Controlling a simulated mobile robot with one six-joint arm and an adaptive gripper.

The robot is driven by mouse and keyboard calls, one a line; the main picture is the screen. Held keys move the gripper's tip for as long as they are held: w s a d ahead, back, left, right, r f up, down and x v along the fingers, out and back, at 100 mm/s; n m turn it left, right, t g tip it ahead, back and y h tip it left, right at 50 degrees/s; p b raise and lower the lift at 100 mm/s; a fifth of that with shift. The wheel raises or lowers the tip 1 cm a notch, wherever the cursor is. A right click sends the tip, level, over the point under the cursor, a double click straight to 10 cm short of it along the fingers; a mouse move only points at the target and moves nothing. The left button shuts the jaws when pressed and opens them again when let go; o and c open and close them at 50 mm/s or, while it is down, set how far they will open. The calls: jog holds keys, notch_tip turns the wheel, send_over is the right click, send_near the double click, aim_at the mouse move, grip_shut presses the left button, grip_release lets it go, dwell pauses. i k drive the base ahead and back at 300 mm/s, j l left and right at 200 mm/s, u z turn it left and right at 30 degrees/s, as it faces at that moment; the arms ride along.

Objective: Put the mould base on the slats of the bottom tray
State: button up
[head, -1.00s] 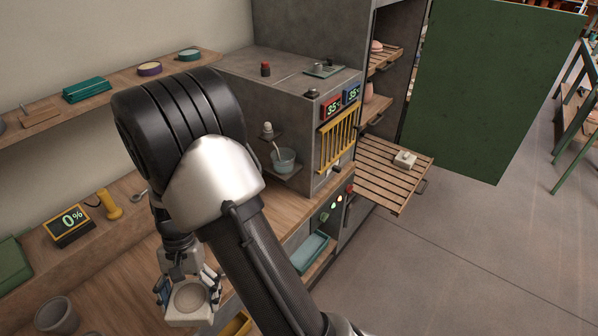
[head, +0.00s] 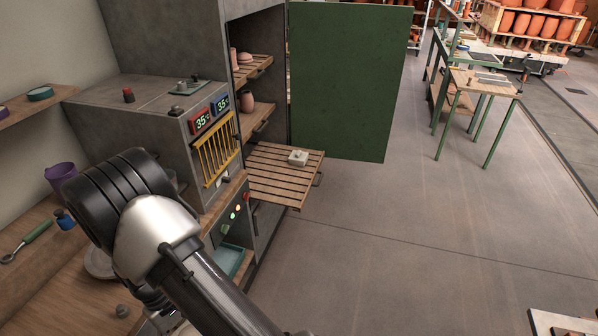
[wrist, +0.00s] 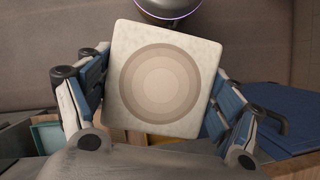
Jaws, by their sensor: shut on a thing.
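The mould base (wrist: 163,79) is a pale square block with round stepped rings in its face. In the wrist view my gripper (wrist: 158,95) is shut on it, with a blue-padded finger at its left and right sides. In the head view my arm hides the gripper and the block. The bottom tray (head: 262,184) is a slatted wooden shelf pulled out of the grey cabinet, right of my arm and apart from it.
The green cabinet door (head: 350,85) stands open behind the tray. Shelves above hold pots (head: 247,100). A grey box with red and blue displays (head: 203,121) and a yellow grille stands between my arm and the tray. The tray's front and left slats are bare.

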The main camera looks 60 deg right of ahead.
aim_at(287, 184)
jog(key=i+l+z, duration=0.25)
jog(key=z, duration=0.15)
jog(key=i+l+z, duration=0.25)
jog(key=z, duration=0.2)
jog(key=i+l+z, duration=0.15)
jog(key=i+z, duration=0.5)
jog(key=z, duration=0.2)
jog(key=i+j, duration=0.1)
jog(key=i, duration=0.5)
jog(key=i+j+z, duration=0.1)
jog(key=i, duration=0.55)
